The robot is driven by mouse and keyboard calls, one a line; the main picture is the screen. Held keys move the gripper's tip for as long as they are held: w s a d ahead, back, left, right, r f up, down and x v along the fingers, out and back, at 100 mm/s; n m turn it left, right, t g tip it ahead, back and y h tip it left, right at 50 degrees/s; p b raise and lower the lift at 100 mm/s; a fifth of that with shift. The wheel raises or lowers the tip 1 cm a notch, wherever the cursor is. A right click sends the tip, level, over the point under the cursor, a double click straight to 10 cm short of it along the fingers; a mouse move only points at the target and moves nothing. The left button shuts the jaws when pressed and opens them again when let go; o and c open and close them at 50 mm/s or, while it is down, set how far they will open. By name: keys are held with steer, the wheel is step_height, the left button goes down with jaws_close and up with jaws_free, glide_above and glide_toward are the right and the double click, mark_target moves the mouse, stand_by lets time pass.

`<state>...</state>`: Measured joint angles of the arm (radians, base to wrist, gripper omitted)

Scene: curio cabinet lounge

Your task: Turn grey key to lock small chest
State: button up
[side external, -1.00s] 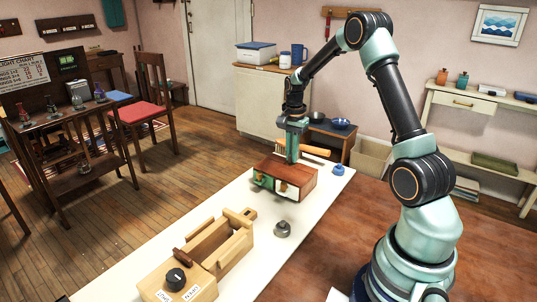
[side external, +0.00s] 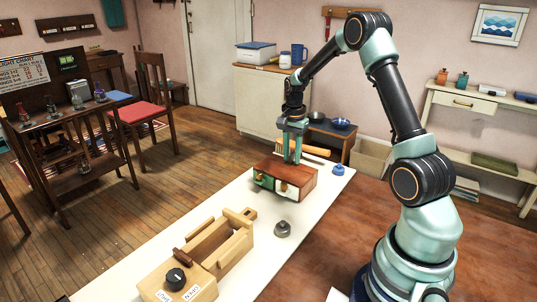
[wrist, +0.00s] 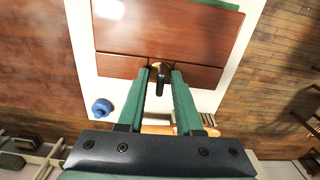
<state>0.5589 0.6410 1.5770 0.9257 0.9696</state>
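The small chest is a red-brown wooden box (side external: 297,171) near the far end of the white table strip; it also shows in the wrist view (wrist: 205,45). Its side facing the side camera has green and white panels. In the wrist view a small dark upright piece, seemingly the grey key (wrist: 161,88), stands by a brass fitting (wrist: 156,66) at the chest's edge. My gripper (wrist: 161,73) is open, with one finger on each side of this piece and a gap on both sides. In the side view my gripper (side external: 292,160) is at the chest's far side; the key is hidden there.
A pale wooden box (side external: 222,245) with a black knob (side external: 177,279) and white labels stands nearer on the strip. A grey knobbed piece (side external: 282,229) and a blue one (side external: 338,169) stand on the strip, the blue one close to the chest.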

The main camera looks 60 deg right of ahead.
mark_target(292, 153)
steer(key=shift+o, duration=1.2)
step_height(292, 153, up, 11)
steer(key=a+r+n+t, duration=0.1)
steer(key=a+r+n, duration=0.3)
steer(key=a+r, duration=0.15)
steer(key=s+a+n+t, duration=0.2)
steer(key=s+a+n, duration=0.3)
steer(key=a, duration=0.4)
steer(key=s+a+n+t, duration=0.2)
steer(key=s+a+n, duration=0.4)
steer(key=a+n, duration=0.2)
steer(key=shift+a+r+n+t, duration=0.25)
steer(key=shift+a+n+t, duration=0.05)
steer(key=shift+a, duration=0.85)
